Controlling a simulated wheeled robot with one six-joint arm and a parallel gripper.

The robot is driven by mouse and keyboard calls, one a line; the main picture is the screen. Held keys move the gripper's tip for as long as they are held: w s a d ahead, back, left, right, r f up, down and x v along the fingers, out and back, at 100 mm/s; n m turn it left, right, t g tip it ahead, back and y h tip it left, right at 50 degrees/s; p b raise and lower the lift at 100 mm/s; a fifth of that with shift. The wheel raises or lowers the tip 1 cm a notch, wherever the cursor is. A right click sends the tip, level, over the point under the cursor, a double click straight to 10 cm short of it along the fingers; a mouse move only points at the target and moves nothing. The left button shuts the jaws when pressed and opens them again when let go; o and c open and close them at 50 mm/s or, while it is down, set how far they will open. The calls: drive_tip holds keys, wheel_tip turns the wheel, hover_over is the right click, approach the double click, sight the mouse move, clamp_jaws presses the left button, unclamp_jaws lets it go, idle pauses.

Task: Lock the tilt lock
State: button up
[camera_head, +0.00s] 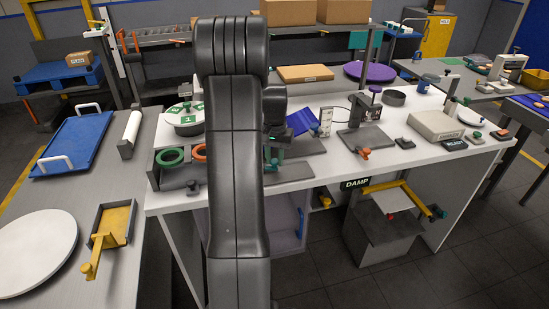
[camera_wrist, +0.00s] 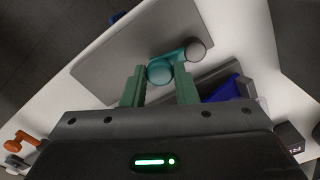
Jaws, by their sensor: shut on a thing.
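A teal lever (camera_wrist: 180,20) with a round hub and a grey ball end shows in the wrist view, beside a flat grey plate (camera_wrist: 115,50). It appears to be the tilt lock, but no label on it is readable. My gripper (camera_wrist: 160,82) has its green fingers on either side of the round teal hub and is shut on it. A tilted blue panel (camera_wrist: 228,92) is just right of the fingers, and it also shows in the head view (camera_head: 301,121). In the head view my arm hides most of the lever and gripper.
A white label stand (camera_head: 326,122) and a grey plate with an orange knob (camera_head: 365,140) stand to the right. Green and orange rings (camera_head: 171,157) lie to the left. The white bench (camera_head: 320,168) is crowded, with a little clear room along its front edge.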

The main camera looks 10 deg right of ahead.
sight(274, 160)
drive_tip(key=shift+w+n, duration=0.15)
drive_tip(key=shift+n, duration=0.35)
drive_tip(key=o, duration=1)
wheel_tip(274, 160, up, 14)
drive_tip(key=shift+b, duration=0.45)
drive_tip(key=shift+f, duration=0.1)
